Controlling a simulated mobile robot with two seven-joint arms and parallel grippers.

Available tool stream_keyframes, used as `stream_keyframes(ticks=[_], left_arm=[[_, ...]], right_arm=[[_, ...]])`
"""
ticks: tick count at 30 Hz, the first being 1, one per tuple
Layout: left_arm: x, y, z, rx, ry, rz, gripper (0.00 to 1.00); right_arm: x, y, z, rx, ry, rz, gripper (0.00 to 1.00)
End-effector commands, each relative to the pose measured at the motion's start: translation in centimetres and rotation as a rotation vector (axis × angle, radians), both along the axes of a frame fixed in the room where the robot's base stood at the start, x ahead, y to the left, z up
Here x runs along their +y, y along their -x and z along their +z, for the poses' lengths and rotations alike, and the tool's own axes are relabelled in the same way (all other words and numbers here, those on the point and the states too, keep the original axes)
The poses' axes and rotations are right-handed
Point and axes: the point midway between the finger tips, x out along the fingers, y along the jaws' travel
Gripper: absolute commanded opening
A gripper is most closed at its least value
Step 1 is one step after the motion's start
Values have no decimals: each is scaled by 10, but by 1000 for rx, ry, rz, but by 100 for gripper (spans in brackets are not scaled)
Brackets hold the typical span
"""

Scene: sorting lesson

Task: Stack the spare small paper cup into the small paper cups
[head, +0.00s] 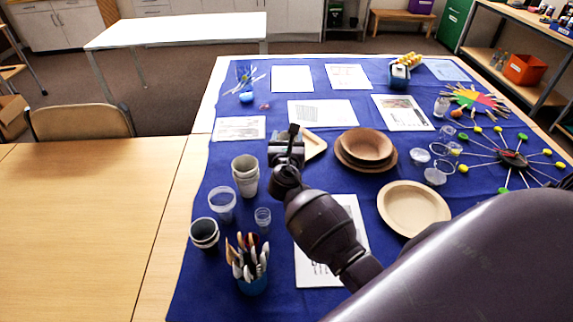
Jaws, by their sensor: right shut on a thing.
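The small paper cups are most likely the pale grey-white stack (245,176) standing upright on the blue cloth, left of the middle. My right gripper (290,138) is to the right of this stack and apart from it, seen from behind. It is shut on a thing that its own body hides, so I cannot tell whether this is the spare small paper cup. I see no separate paper cup elsewhere on the cloth. My left gripper is out of view.
Near the stack stand a clear cup (222,204), a small clear cup (262,218), dark cups (204,235) and a holder with brushes (253,284). Brown plates (390,164) and a beige plate (413,207) lie right of the gripper. The wooden table (80,220) at left is bare.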

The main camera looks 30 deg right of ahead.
Motion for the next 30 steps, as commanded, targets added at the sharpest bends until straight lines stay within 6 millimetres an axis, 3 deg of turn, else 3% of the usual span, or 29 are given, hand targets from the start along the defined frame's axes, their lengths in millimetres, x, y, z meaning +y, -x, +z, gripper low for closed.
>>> stream_keyframes(ticks=[1,3,11,18,30], left_arm=[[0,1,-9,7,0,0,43],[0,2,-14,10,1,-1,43],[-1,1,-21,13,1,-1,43],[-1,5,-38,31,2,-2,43],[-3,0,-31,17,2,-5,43]], right_arm=[[0,0,-16,6,1,-1,37],[0,0,-26,5,0,-1,37],[0,0,-43,1,1,-1,37],[0,0,-77,5,1,-1,37],[0,0,-81,-1,1,0,37]])
